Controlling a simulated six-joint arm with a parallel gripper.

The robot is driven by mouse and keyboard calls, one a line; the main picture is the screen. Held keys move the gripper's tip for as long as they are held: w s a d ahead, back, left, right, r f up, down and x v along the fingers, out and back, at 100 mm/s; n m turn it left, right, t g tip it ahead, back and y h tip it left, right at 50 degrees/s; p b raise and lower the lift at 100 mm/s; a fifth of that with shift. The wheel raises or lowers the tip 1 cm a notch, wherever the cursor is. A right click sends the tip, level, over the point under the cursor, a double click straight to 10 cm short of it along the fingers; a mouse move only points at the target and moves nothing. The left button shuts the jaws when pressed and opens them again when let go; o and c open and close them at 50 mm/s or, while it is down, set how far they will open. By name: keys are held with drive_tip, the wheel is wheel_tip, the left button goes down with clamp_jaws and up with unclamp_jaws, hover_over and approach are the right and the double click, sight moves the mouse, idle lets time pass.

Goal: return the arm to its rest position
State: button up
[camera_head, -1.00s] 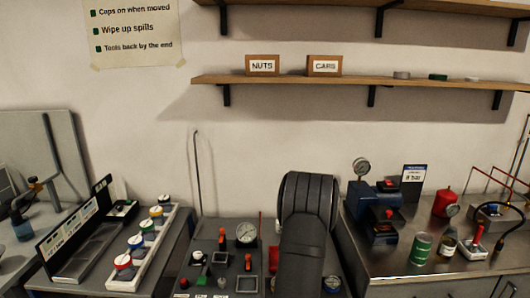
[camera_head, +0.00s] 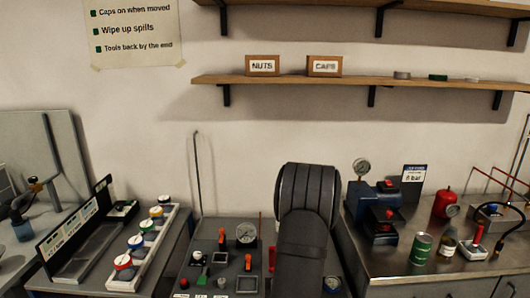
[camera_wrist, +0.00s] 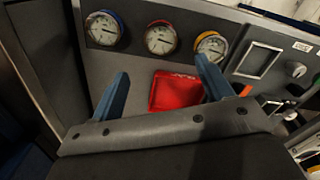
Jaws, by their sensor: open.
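My gripper (camera_wrist: 162,85) shows in the wrist view with its two blue fingers spread apart and nothing between them. Beyond the fingers is a dark panel (camera_wrist: 145,77) with a red plate (camera_wrist: 174,91) and a row of three round gauges, with blue (camera_wrist: 104,28), red (camera_wrist: 160,37) and yellow (camera_wrist: 211,45) rims. In the head view my dark arm stands over the right part of the central panel (camera_head: 222,267). My gripper is hidden there.
The right bench (camera_head: 400,276) holds a blue pump (camera_head: 377,211), a green can (camera_head: 421,248), a red canister (camera_head: 446,203) and a red-handled lever (camera_head: 475,241). A wall shelf (camera_head: 352,81) carries two boxes marked NUTS (camera_head: 262,66) and CAPS (camera_head: 324,66).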

wheel_tip(320, 180, down, 11)
drive_tip(key=shift+r, duration=0.1)
wheel_tip(320, 180, up, 5)
drive_tip(key=shift+d+f, duration=0.1)
drive_tip(key=shift+f, duration=0.05)
drive_tip(key=s+d+r, duration=0.7)
drive_tip(key=s+d, duration=0.1)
drive_tip(key=w+a, duration=0.2)
drive_tip(key=a, duration=0.7)
drive_tip(key=w+a, duration=0.2)
drive_tip(key=a, duration=0.7)
drive_tip(key=w+a+f, duration=0.1)
drive_tip(key=a+f, duration=0.1)
drive_tip(key=a, duration=0.1)
drive_tip(key=w+a+f, duration=0.2)
drive_tip(key=a, duration=0.2)
drive_tip(key=w+a+f, duration=0.1)
drive_tip(key=a+f, duration=0.2)
drive_tip(key=shift+w+a, duration=0.25)
drive_tip(key=shift+a, duration=0.15)
drive_tip(key=shift+w+a+f, duration=0.15)
drive_tip(key=shift+a+f, duration=0.2)
drive_tip(key=shift+r, duration=0.1)
